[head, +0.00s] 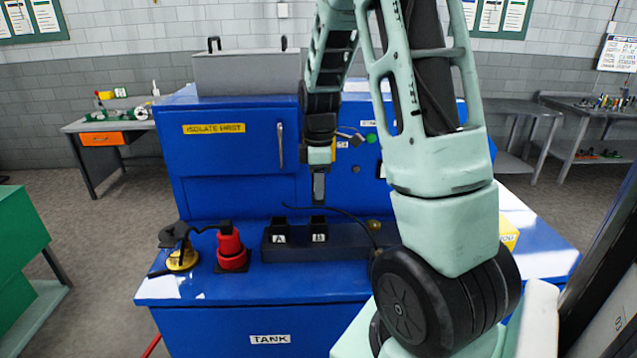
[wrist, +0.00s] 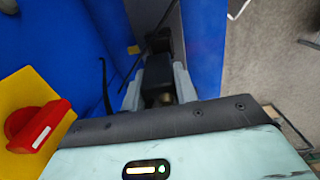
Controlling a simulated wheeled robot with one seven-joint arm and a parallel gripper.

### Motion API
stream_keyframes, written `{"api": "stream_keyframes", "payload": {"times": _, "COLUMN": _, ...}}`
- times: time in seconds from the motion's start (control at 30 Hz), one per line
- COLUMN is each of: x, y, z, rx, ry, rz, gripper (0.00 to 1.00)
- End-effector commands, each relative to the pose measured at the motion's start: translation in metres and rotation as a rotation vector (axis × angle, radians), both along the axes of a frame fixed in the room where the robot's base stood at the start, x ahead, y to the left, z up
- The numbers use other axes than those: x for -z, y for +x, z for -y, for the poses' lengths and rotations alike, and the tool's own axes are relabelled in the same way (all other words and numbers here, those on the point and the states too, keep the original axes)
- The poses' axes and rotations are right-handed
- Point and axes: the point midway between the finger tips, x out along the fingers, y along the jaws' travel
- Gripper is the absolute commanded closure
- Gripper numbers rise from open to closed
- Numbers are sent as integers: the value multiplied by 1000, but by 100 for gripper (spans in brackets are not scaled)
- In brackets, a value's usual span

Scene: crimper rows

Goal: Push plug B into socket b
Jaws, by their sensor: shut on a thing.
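My gripper (head: 319,200) points down over the label B on a dark block (head: 345,241) on the blue bench. In the wrist view my gripper (wrist: 160,85) has its grey fingers shut on a dark plug (wrist: 157,72), which I take to be plug B. In the head view plug B (head: 319,220) is a small black piece right under the fingertips. A thin black cable runs from it to the right. I cannot tell whether it is still seated in the block. A similar black piece stands at label A (head: 279,223). I cannot make out socket b.
A red stacked fitting (head: 231,250) and a yellow round fitting (head: 182,259) with a black top stand left of the block. A brass-coloured piece (head: 374,225) is to the right. The blue cabinet (head: 235,155) rises behind. A red switch (wrist: 38,125) shows at wrist-view left.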

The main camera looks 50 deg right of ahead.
Motion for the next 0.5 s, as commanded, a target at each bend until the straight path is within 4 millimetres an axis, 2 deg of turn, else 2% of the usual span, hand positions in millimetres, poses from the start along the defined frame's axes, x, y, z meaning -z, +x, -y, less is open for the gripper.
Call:
{"api": "stream_keyframes", "payload": {"times": 0.03, "x": 9, "y": 0, "z": 0, "rx": 0, "ry": 1, "rz": -1, "gripper": 99}}
{"api": "stream_keyframes", "payload": {"times": 0.2, "x": 25, "y": 0, "z": 0, "rx": 0, "ry": 1, "rz": -2, "gripper": 99}}
{"api": "stream_keyframes", "payload": {"times": 0.5, "x": 41, "y": 0, "z": 0, "rx": 0, "ry": 0, "rz": 0, "gripper": 99}}
